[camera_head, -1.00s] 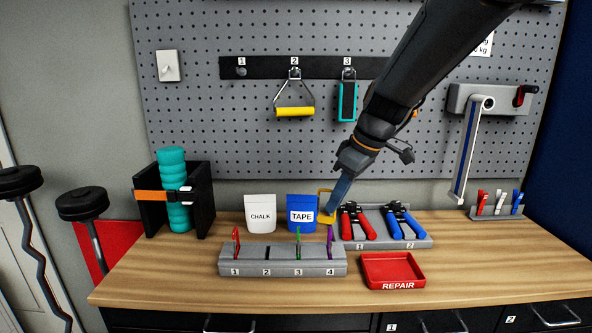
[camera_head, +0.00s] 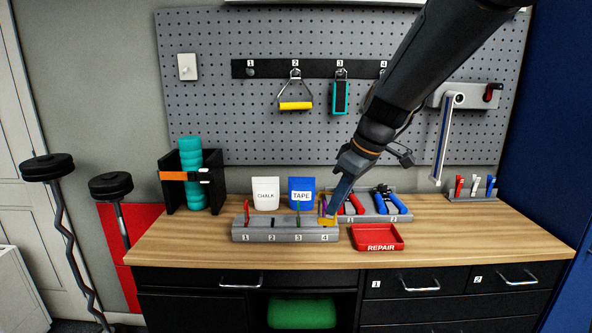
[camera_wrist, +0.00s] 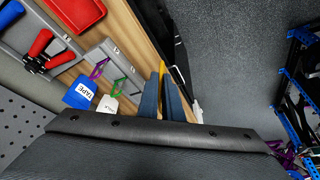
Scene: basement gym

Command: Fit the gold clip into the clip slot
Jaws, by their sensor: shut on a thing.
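My gripper (camera_head: 333,208) is shut on the gold clip (camera_head: 327,221) and holds it by the right end of the grey clip block (camera_head: 270,237), in front of the purple clip (camera_head: 321,206). In the wrist view the gold clip (camera_wrist: 163,72) shows between my blue-grey fingers (camera_wrist: 163,95). The block has numbered slots: a red clip (camera_head: 247,212) stands at 1, a green clip (camera_head: 298,213) at 3 and the purple clip at 4. Slot 2 (camera_head: 272,228) looks empty. I cannot tell whether the gold clip touches the block.
A chalk bag (camera_head: 265,193) and a tape bag (camera_head: 301,187) stand behind the block. A red repair tray (camera_head: 377,238) sits to its right, with red and blue pliers (camera_head: 389,200) behind.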

